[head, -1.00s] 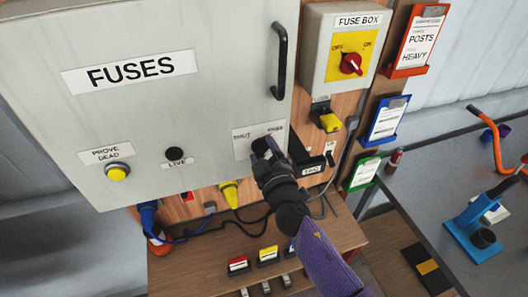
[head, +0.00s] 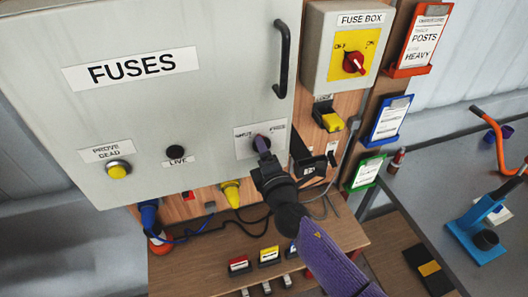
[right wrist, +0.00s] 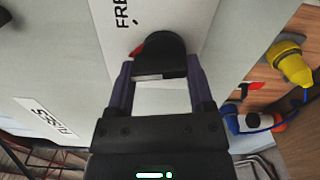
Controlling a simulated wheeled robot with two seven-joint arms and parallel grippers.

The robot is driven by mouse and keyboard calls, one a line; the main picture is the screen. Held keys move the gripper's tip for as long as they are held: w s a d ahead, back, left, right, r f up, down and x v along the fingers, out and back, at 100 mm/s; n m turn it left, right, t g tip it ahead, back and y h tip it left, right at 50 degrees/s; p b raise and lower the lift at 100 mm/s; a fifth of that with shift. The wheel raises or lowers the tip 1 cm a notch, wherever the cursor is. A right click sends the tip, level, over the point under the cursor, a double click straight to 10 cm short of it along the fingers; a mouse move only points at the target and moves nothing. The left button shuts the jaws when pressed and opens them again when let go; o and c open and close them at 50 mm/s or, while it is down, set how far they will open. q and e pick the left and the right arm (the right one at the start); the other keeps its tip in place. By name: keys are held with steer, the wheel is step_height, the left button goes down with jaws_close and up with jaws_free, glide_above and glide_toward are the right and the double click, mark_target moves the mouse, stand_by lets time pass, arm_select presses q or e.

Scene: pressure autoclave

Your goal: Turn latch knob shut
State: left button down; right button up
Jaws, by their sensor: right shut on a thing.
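The grey fuse cabinet (head: 110,130) has a white latch label (head: 243,149) at the lower right of its door. The dark latch knob (right wrist: 160,52) sits on this label, and part of the label's word "FREE" shows beside it in the right wrist view. My right gripper (head: 262,145) is shut on the knob, with a purple finger on either side of it in the right wrist view (right wrist: 162,75). In the head view the gripper hides most of the knob. My left gripper is out of view.
A black door handle (head: 281,60) stands out at the door's right edge. A fuse box (head: 318,55) with a red switch is right of it, beside clipboards (head: 388,120). Below are a yellow plug (head: 231,194), cables and a wooden shelf (head: 200,270).

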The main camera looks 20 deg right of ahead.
steer(key=n, duration=0.6)
steer(key=shift+f, duration=0.2)
steer(key=shift+n, duration=0.4)
steer(key=o, duration=1.2)
steer(key=shift+o, duration=0.2)
steer(key=s, duration=1)
steer(key=shift+d, duration=0.15)
